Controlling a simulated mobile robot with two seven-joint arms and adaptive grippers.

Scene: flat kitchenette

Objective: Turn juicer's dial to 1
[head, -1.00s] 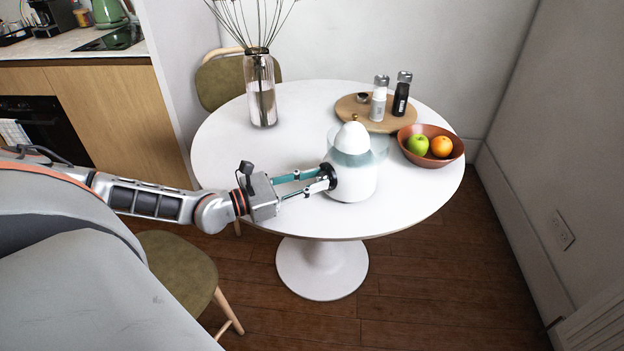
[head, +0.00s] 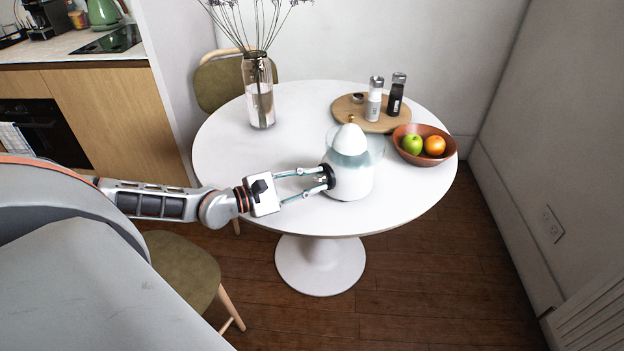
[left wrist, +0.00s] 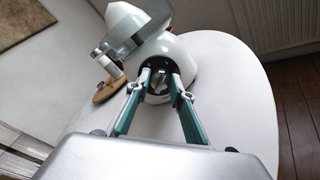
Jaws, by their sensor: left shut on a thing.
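The juicer (head: 350,181) stands upright near the table's front middle, with a white body, a clear pale-teal bowl and a white cone on top. Its dial (head: 332,174) is on the side facing my left arm, with a black surround. In the left wrist view the dial's grey knob (left wrist: 160,86) sits between the fingertips. My left gripper (head: 321,179) reaches in from the left and is shut on the dial. Its number marks are too small to read. My right gripper is in neither view.
The round white table (head: 225,150) has free room left of the juicer. Behind it are a wooden board (head: 348,113) with two grinders, a fruit bowl (head: 447,152) at right, and a glass vase (head: 259,105) at back left. A chair (head: 180,268) stands in front.

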